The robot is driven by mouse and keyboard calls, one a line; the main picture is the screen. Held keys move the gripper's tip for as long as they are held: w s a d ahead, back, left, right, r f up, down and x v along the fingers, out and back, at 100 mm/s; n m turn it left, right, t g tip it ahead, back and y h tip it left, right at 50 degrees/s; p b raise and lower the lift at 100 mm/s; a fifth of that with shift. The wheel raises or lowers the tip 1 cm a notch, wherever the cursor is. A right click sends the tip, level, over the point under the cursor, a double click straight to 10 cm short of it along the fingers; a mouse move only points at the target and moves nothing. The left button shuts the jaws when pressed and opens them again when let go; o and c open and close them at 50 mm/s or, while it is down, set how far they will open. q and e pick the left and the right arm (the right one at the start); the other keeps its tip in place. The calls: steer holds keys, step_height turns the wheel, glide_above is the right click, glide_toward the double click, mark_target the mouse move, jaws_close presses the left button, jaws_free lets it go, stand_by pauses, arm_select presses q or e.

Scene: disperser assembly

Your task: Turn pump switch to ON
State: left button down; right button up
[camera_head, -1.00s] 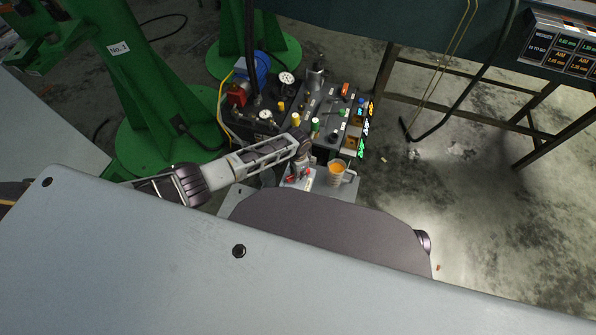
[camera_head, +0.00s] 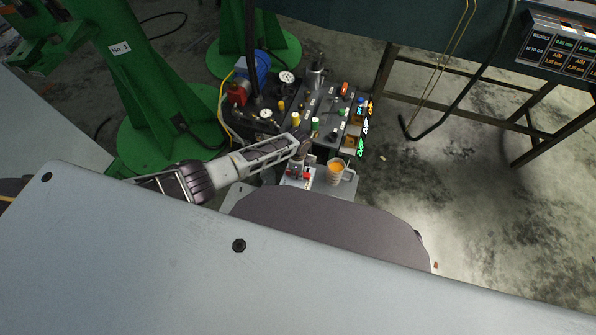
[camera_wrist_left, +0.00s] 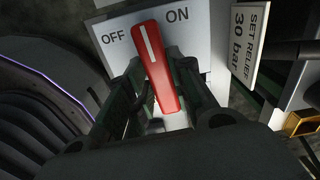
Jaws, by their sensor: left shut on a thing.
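The red pump switch lever (camera_wrist_left: 156,62) with a white stripe stands on a white plate (camera_wrist_left: 190,30) marked OFF and ON in the left wrist view. Its top end tilts left of upright, between the two words and nearer OFF. My left gripper (camera_wrist_left: 162,105) is shut on the lever, with a dark finger on each side of it. In the head view my left gripper (camera_head: 300,172) reaches down to the white switch box at the front of the pump unit (camera_head: 325,112), and red shows there. My right gripper is not seen.
A SET RELIEF 30 bar label (camera_wrist_left: 250,38) is right of the switch. Gauges, knobs and a green No.1 stand (camera_head: 165,100) are behind and left.

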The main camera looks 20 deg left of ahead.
arm_select(q)
steer(key=shift+m, duration=0.4)
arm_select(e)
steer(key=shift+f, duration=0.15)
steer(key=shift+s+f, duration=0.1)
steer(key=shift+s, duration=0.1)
arm_select(q)
steer(key=c, duration=1.2)
jaws_free()
steer(key=shift+c, duration=0.2)
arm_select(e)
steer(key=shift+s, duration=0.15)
arm_select(q)
steer(key=shift+r, duration=0.15)
steer(key=shift+r, duration=1.35)
step_height(320, 180, up, 9)
